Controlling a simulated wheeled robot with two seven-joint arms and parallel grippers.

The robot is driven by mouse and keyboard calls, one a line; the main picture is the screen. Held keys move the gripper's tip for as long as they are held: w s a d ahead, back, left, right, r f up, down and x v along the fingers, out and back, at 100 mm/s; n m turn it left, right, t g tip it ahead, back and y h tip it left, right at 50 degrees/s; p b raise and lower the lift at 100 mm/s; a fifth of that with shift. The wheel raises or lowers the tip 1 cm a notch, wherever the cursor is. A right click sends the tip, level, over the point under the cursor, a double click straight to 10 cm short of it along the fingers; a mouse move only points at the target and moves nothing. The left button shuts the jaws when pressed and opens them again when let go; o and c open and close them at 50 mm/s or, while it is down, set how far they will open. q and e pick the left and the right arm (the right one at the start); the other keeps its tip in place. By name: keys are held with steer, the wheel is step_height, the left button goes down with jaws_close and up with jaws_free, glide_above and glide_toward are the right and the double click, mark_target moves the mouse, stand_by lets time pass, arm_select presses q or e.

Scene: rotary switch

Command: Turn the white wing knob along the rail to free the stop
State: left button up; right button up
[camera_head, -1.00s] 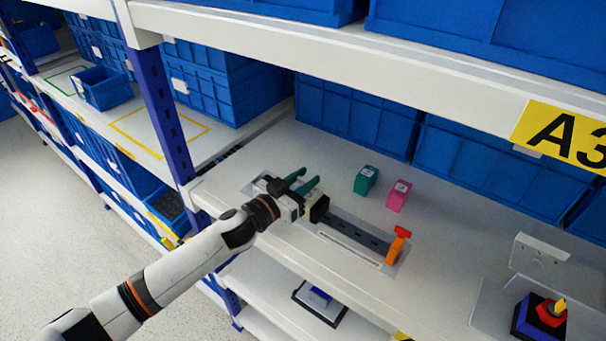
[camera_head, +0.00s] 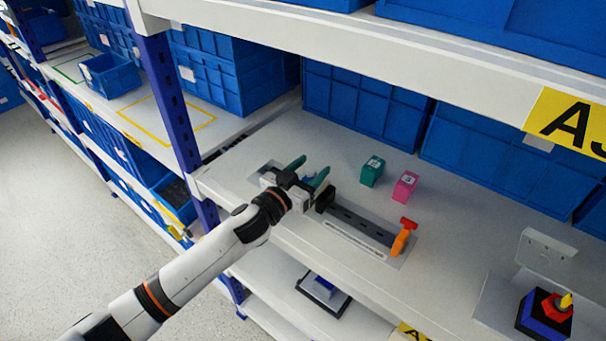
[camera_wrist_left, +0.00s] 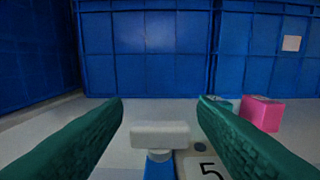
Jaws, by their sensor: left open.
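The white wing knob (camera_wrist_left: 160,134) shows in the left wrist view as a wide white bar lying crosswise on a blue stem (camera_wrist_left: 160,165). My left gripper (camera_head: 315,168) is open, its two green fingers on either side of the knob with gaps to both. The left wrist view shows the same open gripper (camera_wrist_left: 160,105). In the head view the fingers and hand mostly hide the knob. The dark rail (camera_head: 360,226) runs from a black block (camera_head: 325,200) by the gripper to an orange lever with a red top (camera_head: 402,238). My right gripper is not in view.
A teal block (camera_head: 371,172) and a pink block (camera_head: 405,187) stand behind the rail. Blue crates (camera_head: 365,107) line the shelf's back. A red and blue switch (camera_head: 545,314) stands at the right. The upper shelf edge (camera_head: 400,50) overhangs the back.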

arm_select(q)
steer(key=b+v, duration=0.2)
steer(key=v, duration=0.9)
steer(key=shift+s+a, duration=0.25)
steer(key=shift+s, duration=0.15)
